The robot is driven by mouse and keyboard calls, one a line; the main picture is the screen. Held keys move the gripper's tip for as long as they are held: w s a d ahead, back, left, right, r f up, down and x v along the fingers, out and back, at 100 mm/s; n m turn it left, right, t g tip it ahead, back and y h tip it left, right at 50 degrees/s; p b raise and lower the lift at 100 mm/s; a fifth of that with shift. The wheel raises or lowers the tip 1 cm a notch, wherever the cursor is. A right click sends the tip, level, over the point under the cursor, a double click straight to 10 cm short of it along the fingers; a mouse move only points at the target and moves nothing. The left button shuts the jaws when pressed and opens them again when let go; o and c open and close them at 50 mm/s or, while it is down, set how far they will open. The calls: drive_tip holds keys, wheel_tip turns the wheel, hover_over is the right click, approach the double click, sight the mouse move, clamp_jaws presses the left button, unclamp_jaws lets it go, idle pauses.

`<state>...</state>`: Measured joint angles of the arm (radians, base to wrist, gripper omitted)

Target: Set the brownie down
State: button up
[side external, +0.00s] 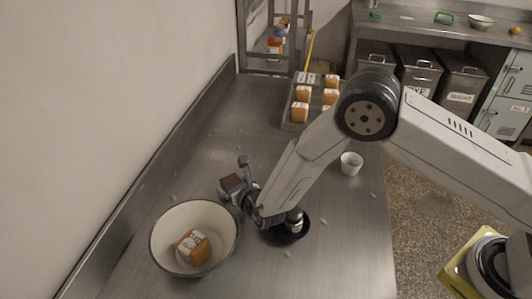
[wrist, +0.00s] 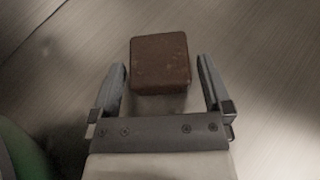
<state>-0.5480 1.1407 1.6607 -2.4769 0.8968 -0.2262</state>
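The brownie (wrist: 160,62) is a dark brown square block. In the wrist view it sits between the two fingertips of my gripper (wrist: 160,66), with a narrow gap on each side. My gripper is open around it. In the side view the brownie (side external: 231,183) is at my gripper (side external: 240,180), over the steel counter (side external: 190,150), just behind the cream bowl. It looks to be on or very near the counter; its underside is hidden.
The cream bowl (side external: 162,222) holds an orange labelled packet (side external: 193,246). A black round dish (side external: 287,237) with a dark jar (side external: 294,218) stands right of my gripper. A white cup (side external: 351,163) and a tray of orange-brown packets (side external: 289,124) are farther back. The left wall borders the counter.

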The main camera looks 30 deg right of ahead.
drive_tip(key=shift+r, duration=0.1)
drive_tip(key=shift+s+r, duration=0.3)
drive_tip(key=shift+s, duration=0.25)
drive_tip(key=shift+v, duration=5.4)
drive_tip(key=shift+r, duration=0.15)
